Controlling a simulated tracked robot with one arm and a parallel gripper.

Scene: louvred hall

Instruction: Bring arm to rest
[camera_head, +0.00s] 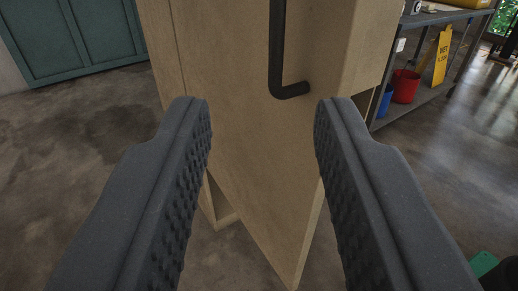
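My gripper (262,112) fills the foreground, its two dark textured fingers spread wide with nothing between them. It is open. Beyond the fingers stands a light wooden cabinet (225,60) with a door panel (262,165) that appears to stand ajar, its lower corner jutting towards me. A black bar handle (278,55) is on the panel, above and between the fingertips. The handle's top is cut off by the picture's upper edge. I cannot tell how far the fingertips are from the panel.
A grey shelf unit (440,18) at the right holds a red bucket (405,87), a blue container (384,101) and a yellow wet-floor sign (441,58). A green double door (70,38) is at the back left. A green object (484,264) lies at the lower right. Concrete floor (80,130) is clear at the left.

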